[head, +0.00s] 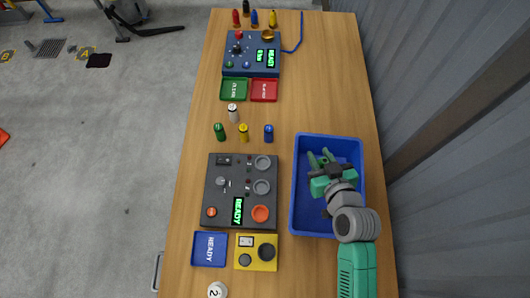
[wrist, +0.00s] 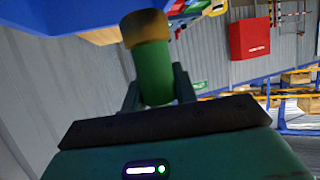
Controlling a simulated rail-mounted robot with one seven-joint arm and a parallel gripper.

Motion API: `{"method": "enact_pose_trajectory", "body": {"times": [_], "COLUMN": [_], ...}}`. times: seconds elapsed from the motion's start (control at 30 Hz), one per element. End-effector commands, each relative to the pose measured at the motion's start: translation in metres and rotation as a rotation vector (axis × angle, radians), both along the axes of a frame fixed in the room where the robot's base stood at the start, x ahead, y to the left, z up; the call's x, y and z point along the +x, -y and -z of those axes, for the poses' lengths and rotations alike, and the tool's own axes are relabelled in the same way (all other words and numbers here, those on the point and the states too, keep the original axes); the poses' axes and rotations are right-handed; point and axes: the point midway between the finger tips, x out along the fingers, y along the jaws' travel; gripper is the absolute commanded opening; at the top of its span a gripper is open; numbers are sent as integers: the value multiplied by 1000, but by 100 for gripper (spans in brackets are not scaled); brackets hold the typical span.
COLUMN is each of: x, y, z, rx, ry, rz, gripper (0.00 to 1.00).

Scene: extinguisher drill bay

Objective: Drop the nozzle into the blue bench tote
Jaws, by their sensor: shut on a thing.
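The nozzle (wrist: 153,70) is a green cylinder with a brownish brass-coloured end. In the wrist view it stands between my gripper's (wrist: 157,88) two fingers, which are shut on it. In the head view my gripper (head: 320,160) is over the blue bench tote (head: 295,195), within its rim as seen from above. The nozzle is hard to tell apart from the green gripper there, and its height above the tote floor cannot be told. The tote also shows as a blue wall at the top of the wrist view (wrist: 70,15). Part of the tote floor is hidden by my arm.
Left of the tote is a dark panel (head: 226,190) with knobs. A yellow box (head: 256,252) and blue READY tray (head: 210,249) lie below it. Small green (head: 220,132), yellow (head: 243,133) and blue (head: 268,133) pieces stand above. A blue console (head: 251,53) is at the far end.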

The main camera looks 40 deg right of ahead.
Motion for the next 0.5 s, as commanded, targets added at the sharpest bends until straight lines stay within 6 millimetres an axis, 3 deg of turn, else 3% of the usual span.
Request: {"method": "enact_pose_trajectory", "body": {"times": [0.1, 0.2, 0.5], "x": [-25, -36, -39], "y": [27, 37, 40], "z": [-3, -4, 3], "rx": [-6, -8, -9], "ry": [7, 10, 11], "rz": [53, 73, 79], "gripper": [1, 1, 1]}}
